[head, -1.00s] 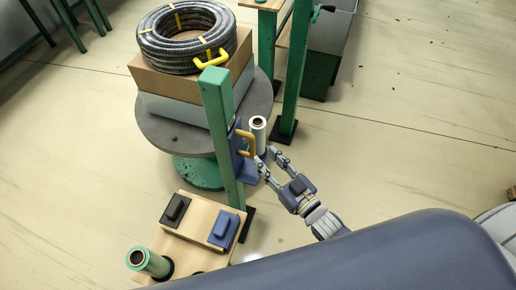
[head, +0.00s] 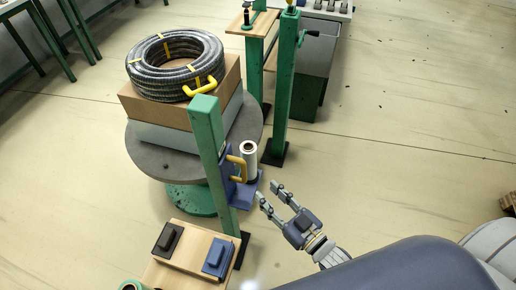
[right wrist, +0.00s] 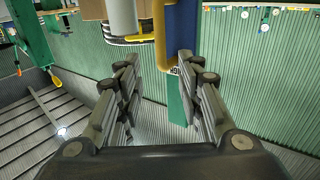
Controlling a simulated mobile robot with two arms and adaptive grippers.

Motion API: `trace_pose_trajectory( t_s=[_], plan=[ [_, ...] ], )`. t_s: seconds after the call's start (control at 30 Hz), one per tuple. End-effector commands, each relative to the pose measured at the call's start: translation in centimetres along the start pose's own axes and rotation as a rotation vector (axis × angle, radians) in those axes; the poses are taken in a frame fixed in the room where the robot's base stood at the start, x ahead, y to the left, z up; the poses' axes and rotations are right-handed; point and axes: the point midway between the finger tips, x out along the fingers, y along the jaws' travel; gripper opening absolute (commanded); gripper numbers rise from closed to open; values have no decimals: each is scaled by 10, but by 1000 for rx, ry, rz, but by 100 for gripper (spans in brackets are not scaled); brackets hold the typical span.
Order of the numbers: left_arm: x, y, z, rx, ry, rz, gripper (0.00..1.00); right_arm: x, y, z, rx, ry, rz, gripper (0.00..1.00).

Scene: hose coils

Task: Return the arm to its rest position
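My right gripper (head: 271,199) is open and empty in the head view, just below and to the right of a blue bracket (head: 247,191) on a green post (head: 211,150). The bracket carries a yellow handle (head: 238,168) and a white roll (head: 249,160). In the right wrist view the two fingers of my right gripper (right wrist: 158,85) stand apart with nothing between them. The yellow handle (right wrist: 160,35) and the white roll (right wrist: 123,16) are ahead, beyond the fingertips. My left gripper is not in view.
A hose coil (head: 150,66) lies on a cardboard box (head: 230,80) on a round grey table (head: 150,150). A wooden board (head: 190,238) with black and blue blocks is at the lower left. Another green post (head: 283,95) stands behind.

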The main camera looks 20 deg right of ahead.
Motion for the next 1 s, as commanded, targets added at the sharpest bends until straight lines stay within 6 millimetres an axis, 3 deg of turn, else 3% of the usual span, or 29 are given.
trace_pose_trajectory(
  t_s=[0.2,0.27,0.33,0.47,0.67,0.8,1.0],
  plan=[
    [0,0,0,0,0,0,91,0,1,4,0,-10,3,34],
    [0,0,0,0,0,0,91,-1,3,15,1,-34,11,34],
    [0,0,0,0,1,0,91,-4,7,38,1,-87,27,34],
    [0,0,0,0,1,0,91,-20,17,107,4,-255,73,34],
    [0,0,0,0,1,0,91,-72,24,226,18,-568,137,34],
    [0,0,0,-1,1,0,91,-126,18,298,36,-795,164,34],
    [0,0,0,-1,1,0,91,-220,-8,380,71,-1123,175,34]
  ],
)
